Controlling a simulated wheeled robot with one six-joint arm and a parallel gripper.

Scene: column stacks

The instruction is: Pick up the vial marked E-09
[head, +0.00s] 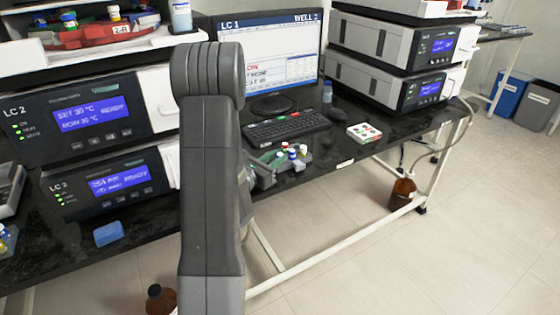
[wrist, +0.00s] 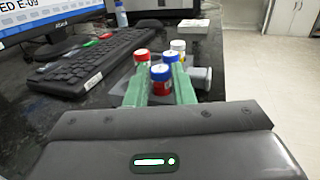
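In the head view the vials (head: 292,153) stand near the bench's front edge, and my arm hides much of the gripper.
A keyboard (wrist: 88,66) lies left of the vials, below a monitor (wrist: 40,30) whose screen ends in "E-09". LC 2 instruments (head: 80,115) stand left on the dark bench.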

